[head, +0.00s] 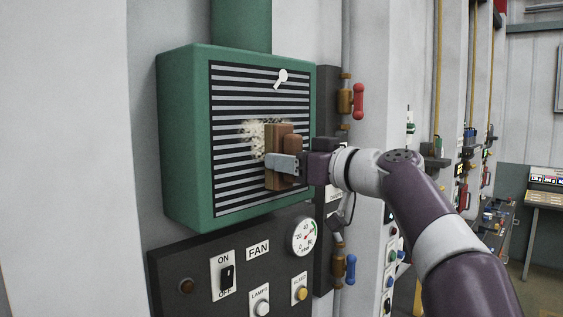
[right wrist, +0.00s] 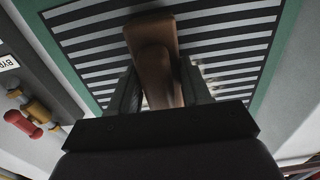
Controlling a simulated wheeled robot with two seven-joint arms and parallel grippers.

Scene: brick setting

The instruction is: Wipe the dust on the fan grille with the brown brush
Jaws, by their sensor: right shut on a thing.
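The fan grille (head: 233,95), dark with pale slats, is set in the front of a green box on the wall. A patch of pale dust (head: 252,133) lies on its middle. The brown brush (head: 285,135) is upright in front of the grille, over the right part of the dust and hiding some of it. My right gripper (head: 283,163) is shut on the brush's handle; the right wrist view shows the brush (right wrist: 155,70) between its fingers. I cannot tell whether the brush touches the slats. My left gripper is not in view.
Below is a dark fan panel (head: 190,258) with a switch (head: 227,277), lamps and a round gauge (head: 303,236). Red (head: 358,101) and blue (head: 351,268) valve handles are on the pipe at right. The wall at left is bare.

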